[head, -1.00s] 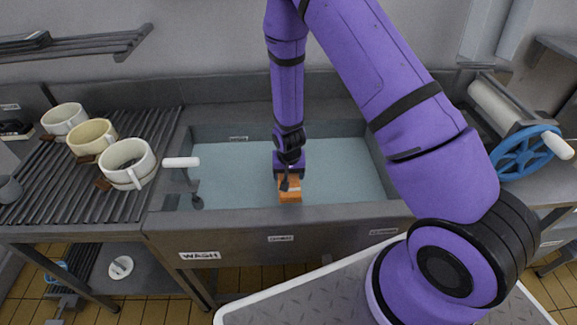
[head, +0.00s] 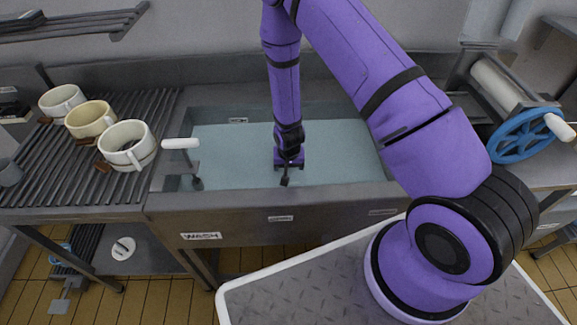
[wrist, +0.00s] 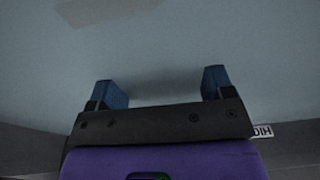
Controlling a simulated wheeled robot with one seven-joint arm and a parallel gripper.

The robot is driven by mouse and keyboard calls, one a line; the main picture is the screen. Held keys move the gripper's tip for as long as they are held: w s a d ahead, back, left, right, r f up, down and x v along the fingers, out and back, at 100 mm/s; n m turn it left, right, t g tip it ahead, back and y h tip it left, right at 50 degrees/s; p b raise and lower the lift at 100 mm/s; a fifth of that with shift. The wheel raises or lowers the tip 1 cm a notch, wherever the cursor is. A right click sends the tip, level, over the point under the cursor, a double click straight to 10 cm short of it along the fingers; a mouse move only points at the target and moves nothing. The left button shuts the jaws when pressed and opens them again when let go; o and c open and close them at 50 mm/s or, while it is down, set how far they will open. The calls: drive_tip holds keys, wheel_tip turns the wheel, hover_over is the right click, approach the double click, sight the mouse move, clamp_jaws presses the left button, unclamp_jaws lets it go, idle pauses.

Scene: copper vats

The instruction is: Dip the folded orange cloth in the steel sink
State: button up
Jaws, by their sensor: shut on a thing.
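The steel sink (head: 330,200) stands in the middle, filled with blue-grey water (head: 345,150). My gripper (head: 287,177) points straight down into it, left of the sink's centre, with its fingers at or below the water surface. In the wrist view my two blue fingertips (wrist: 162,88) stand apart and meet the flat water. The folded orange cloth is held between them but is hidden under the water in both views.
A ribbed drainboard (head: 60,175) with a white mug (head: 127,145), a yellow mug (head: 90,119) and another pale mug lies left. A white-handled lever (head: 181,143) rises at the sink's left end. A roller wringer with a blue wheel (head: 523,135) stands right.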

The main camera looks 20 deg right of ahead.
drive_tip(key=shift+d, duration=0.1)
idle(0.3)
drive_tip(key=shift+s+d, duration=0.15)
drive_tip(key=shift+d, duration=0.3)
idle(0.3)
wheel_tip(320, 180, up, 18)
idle(0.8)
